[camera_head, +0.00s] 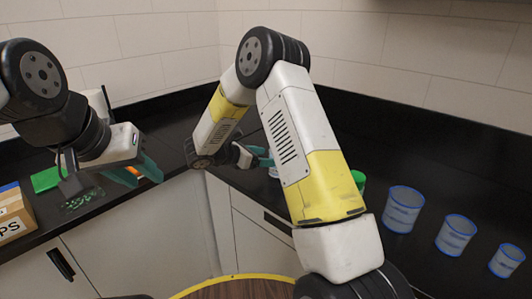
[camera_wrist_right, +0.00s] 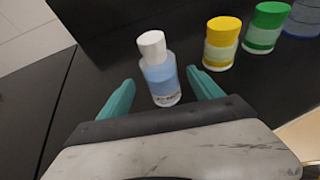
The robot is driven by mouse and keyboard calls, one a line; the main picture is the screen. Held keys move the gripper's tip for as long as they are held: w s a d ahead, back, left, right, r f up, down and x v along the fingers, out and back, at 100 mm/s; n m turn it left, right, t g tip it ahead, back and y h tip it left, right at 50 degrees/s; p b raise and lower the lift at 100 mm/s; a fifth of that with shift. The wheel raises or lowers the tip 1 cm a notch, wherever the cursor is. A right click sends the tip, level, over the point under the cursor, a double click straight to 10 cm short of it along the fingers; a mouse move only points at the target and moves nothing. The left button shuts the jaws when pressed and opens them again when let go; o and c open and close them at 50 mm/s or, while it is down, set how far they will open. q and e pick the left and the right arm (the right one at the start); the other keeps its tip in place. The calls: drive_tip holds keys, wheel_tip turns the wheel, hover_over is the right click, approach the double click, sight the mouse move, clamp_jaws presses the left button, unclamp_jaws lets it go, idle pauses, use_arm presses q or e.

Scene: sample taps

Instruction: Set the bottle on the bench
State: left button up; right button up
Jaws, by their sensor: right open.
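The bottle (camera_wrist_right: 158,72) has a white cap and a pale blue body. In the right wrist view it stands upright on the black bench (camera_wrist_right: 120,50), between the two teal fingers of my right gripper (camera_wrist_right: 160,92). The fingers are open, with gaps to the bottle on both sides. In the head view my right gripper (camera_head: 258,157) is low over the bench near the corner, and the bottle is mostly hidden there. My left gripper (camera_head: 136,172) hangs at the left bench's front edge. Something orange shows between its teal fingers, and I cannot tell whether it is gripped.
A yellow-lidded jar (camera_wrist_right: 222,42) and a green-lidded jar (camera_wrist_right: 266,28) stand right of the bottle. Several blue-rimmed clear cups (camera_head: 404,208) stand along the right bench. A cardboard box (camera_head: 14,212) and a green item (camera_head: 46,179) are on the left bench.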

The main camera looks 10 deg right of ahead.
drive_tip(key=v, duration=0.6)
drive_tip(key=s+d+r+m+g+y, duration=0.25)
drive_tip(key=s+d+r+m, duration=0.2)
drive_tip(key=s, duration=0.25)
drive_tip(key=s+d+r+m+g+y, duration=0.25)
drive_tip(key=s+d+r+m, duration=0.2)
drive_tip(key=s, duration=0.25)
drive_tip(key=s+a+r+m+t+y, duration=0.2)
drive_tip(key=s+r+m+y, duration=0.1)
drive_tip(key=s+m, duration=0.3)
drive_tip(key=s+a+r+m+t+y, duration=0.2)
drive_tip(key=s+r+m+t+y, duration=0.1)
drive_tip(key=s+m+y, duration=0.3)
drive_tip(key=shift+s+r+m+y, duration=0.4)
drive_tip(key=shift+s+m, duration=0.3)
drive_tip(key=shift+s, duration=0.65)
